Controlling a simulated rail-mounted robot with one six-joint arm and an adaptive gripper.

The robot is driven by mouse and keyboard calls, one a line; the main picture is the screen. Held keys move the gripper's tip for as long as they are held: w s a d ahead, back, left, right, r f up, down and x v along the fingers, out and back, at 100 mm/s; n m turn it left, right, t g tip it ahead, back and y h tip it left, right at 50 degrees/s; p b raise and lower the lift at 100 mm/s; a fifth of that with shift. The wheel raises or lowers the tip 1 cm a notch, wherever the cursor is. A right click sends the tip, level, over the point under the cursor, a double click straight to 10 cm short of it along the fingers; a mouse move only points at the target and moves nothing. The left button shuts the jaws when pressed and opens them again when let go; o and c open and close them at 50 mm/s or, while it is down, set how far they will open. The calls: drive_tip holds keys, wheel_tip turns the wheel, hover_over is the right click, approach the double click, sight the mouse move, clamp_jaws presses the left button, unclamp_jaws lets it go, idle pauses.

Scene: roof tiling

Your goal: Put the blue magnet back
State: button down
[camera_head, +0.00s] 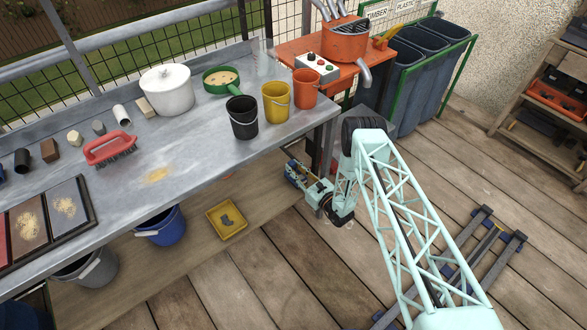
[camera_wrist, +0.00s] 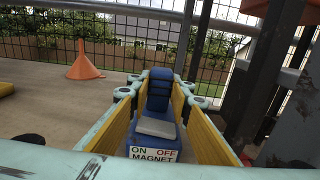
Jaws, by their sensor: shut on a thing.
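The blue magnet (camera_wrist: 159,104), with a white label reading "ON OFF MAGNET", sits between the yellow-padded fingers of my gripper (camera_wrist: 160,80) in the wrist view. My gripper is shut on it. In the head view my gripper (camera_head: 296,172) is low beside the right end of the grey workbench (camera_head: 190,140), near the right end of the wooden lower shelf (camera_head: 185,260). The magnet is too small there to make out clearly. Whether it touches the shelf cannot be told.
An orange funnel (camera_wrist: 85,62) stands left of my gripper in the wrist view, on a flat surface. A dark post (camera_wrist: 248,85) rises close on the right. On the lower shelf are a yellow tray (camera_head: 227,221) and a blue bucket (camera_head: 161,227). The bench edge overhangs the shelf.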

drive_tip(key=shift+f, duration=0.1)
drive_tip(key=c, duration=2.4)
unclamp_jaws()
drive_tip(key=shift+o, duration=0.2)
drive_tip(key=shift+s+d, duration=0.35)
drive_tip(key=shift+s, duration=0.05)
drive_tip(key=p+v, duration=0.2)
drive_tip(key=v, duration=0.9)
drive_tip(key=shift+p, duration=0.35)
